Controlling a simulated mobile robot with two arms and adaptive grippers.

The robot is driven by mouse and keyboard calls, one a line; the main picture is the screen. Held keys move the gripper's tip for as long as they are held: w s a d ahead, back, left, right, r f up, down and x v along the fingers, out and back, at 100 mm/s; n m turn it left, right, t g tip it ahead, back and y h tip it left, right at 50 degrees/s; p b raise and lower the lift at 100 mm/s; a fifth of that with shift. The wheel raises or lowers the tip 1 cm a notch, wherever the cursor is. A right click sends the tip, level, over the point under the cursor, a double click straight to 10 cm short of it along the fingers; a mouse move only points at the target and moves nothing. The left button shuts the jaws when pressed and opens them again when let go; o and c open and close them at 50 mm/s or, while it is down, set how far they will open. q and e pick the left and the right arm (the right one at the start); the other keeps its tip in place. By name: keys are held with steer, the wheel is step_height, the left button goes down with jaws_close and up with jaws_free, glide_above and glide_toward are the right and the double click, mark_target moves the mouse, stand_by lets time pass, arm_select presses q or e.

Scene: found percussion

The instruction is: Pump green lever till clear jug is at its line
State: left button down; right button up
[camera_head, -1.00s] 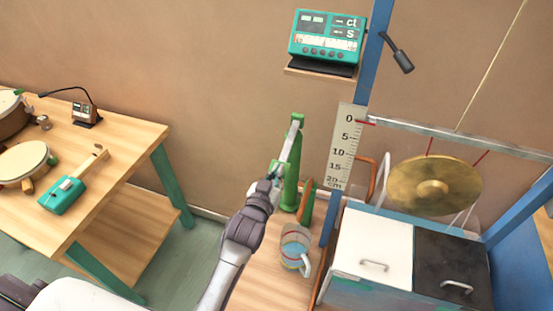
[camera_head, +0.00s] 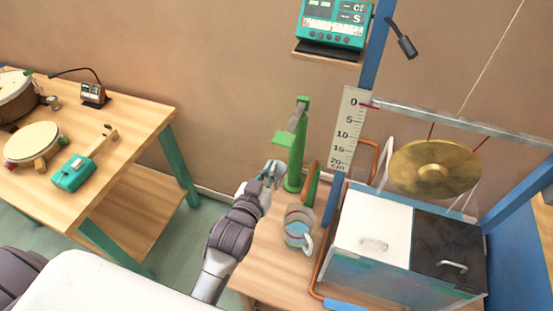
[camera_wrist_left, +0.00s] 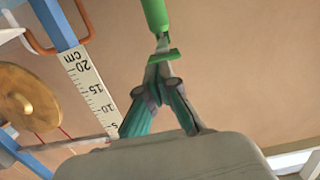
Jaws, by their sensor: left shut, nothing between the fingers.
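The green pump (camera_head: 297,165) stands on the bench against the wall. Its lever (camera_head: 284,138) sticks out left from near the top, with a flat green end on a grey rod. My left gripper (camera_head: 271,168) is shut and empty, below the lever's end, with a visible gap in the head view. In the left wrist view, the gripper tips (camera_wrist_left: 158,72) line up close to the lever's green end (camera_wrist_left: 163,55); contact cannot be told. The clear jug (camera_head: 298,228) stands upright in front of the pump, with bluish liquid and a reddish line around it. My right gripper is not in view.
A scale ruler (camera_head: 346,130) and a blue post stand right of the pump. A hanging gong (camera_head: 434,168) and a white-and-black box (camera_head: 372,226) are farther right. A wooden table (camera_head: 130,125) with drums is at the left.

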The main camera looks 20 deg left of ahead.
arm_select(q)
steer(key=shift+s+r, duration=0.15)
steer(key=shift+s, duration=0.95)
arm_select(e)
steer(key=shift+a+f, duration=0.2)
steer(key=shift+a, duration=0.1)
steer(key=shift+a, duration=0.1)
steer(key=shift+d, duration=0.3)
